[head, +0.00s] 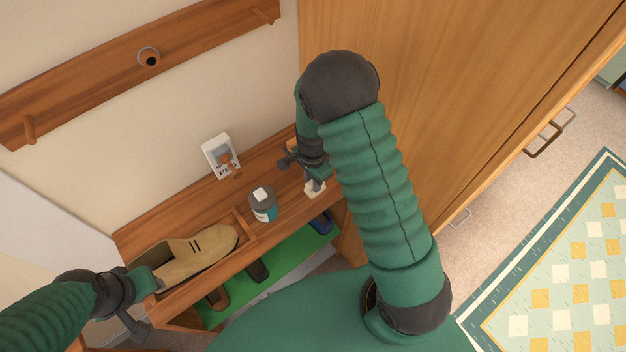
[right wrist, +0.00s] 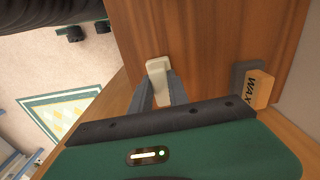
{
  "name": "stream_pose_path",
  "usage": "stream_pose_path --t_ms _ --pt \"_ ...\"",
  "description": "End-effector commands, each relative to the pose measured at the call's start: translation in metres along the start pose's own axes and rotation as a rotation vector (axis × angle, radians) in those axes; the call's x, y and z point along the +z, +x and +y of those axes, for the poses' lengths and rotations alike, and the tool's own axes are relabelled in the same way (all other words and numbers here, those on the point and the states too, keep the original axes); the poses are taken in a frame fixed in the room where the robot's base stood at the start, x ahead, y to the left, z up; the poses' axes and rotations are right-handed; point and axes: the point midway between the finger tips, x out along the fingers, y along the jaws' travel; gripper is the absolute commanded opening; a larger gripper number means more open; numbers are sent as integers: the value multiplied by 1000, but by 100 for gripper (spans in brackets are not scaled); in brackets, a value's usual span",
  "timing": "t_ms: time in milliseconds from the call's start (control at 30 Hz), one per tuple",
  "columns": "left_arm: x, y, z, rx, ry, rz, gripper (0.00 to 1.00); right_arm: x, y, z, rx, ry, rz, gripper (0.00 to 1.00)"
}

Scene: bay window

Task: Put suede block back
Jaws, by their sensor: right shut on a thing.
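A small cream block, which looks like the suede block (head: 315,188), is between the fingertips of my right gripper (head: 313,180), above the wooden bench top. The right wrist view shows the same cream block (right wrist: 157,66) at the tips of my right gripper (right wrist: 160,85), which is shut on it. I cannot tell whether the block touches the wood. A tan suede shoe (head: 195,255) lies in the left part of the bench. My left gripper (head: 148,290) is at the shoe's left end; its jaw state is unclear.
A dark tin (head: 263,208) with a white piece on top stands left of my right gripper. A grey and orange wax block (right wrist: 253,85) is near the right gripper. Darker shoes (head: 257,270) sit below on green.

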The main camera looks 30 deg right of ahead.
Motion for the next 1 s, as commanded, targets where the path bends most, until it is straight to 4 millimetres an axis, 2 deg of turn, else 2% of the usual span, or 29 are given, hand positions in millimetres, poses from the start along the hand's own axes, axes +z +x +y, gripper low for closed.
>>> stream_pose_path --t_ms 167,200,367,667,767,867,1000 --pt "0 2 0 0 0 0 36 0 3 0 0 0 0 0" --pt "0 1 0 0 0 0 36 0 2 0 0 0 0 25" --pt "0 1 0 0 0 0 36 0 2 0 0 0 0 46" --pt "0 1 0 0 0 0 36 0 1 0 0 0 0 46" --pt "0 2 0 0 0 0 36 0 -6 -1 -2 -1 1 46" --pt "1 2 0 0 0 0 36 0 -26 -2 -6 -2 2 46" --pt "1 3 0 0 0 0 36 0 -66 -3 -9 -1 1 46"
